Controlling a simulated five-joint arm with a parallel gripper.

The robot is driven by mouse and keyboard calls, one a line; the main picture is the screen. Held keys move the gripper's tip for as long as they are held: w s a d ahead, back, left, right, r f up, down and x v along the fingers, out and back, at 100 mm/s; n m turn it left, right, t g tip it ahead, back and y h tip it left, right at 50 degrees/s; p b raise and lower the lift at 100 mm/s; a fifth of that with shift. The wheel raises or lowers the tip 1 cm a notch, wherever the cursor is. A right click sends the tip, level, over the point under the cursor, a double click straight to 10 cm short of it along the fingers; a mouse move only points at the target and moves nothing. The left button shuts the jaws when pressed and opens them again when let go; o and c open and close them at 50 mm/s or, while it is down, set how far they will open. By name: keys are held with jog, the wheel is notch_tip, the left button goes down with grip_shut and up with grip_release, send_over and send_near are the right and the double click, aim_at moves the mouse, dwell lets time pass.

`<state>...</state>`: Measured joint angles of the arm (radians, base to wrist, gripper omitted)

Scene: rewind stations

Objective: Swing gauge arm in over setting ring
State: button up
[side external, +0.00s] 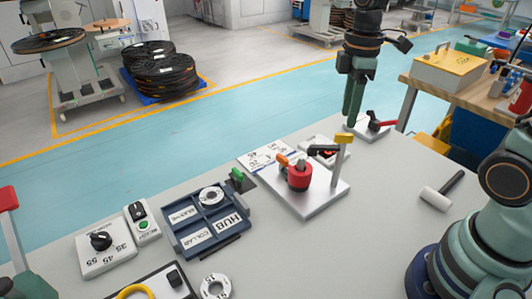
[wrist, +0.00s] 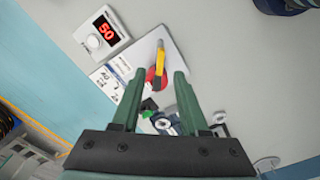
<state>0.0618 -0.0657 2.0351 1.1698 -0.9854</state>
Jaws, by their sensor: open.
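My gripper (side external: 351,120) is open and empty, pointing down behind the gauge plate, apart from the arm. It also shows in the wrist view (wrist: 158,76).
A blue tray (side external: 207,222) with a white ring (side external: 211,196) is left of the plate. A mallet (side external: 440,192) lies at the right. A display unit (wrist: 102,32) reads 50. Bare table lies between plate and mallet.

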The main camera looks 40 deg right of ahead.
notch_tip(320, 180, up, 7)
dwell(0.3)
jog(key=s+a+f+m+t, duration=0.2)
jog(key=s+m+t, duration=0.3)
jog(key=m, duration=0.5)
jog(key=shift+f+m+t, duration=0.3)
jog(key=shift+f, duration=0.4)
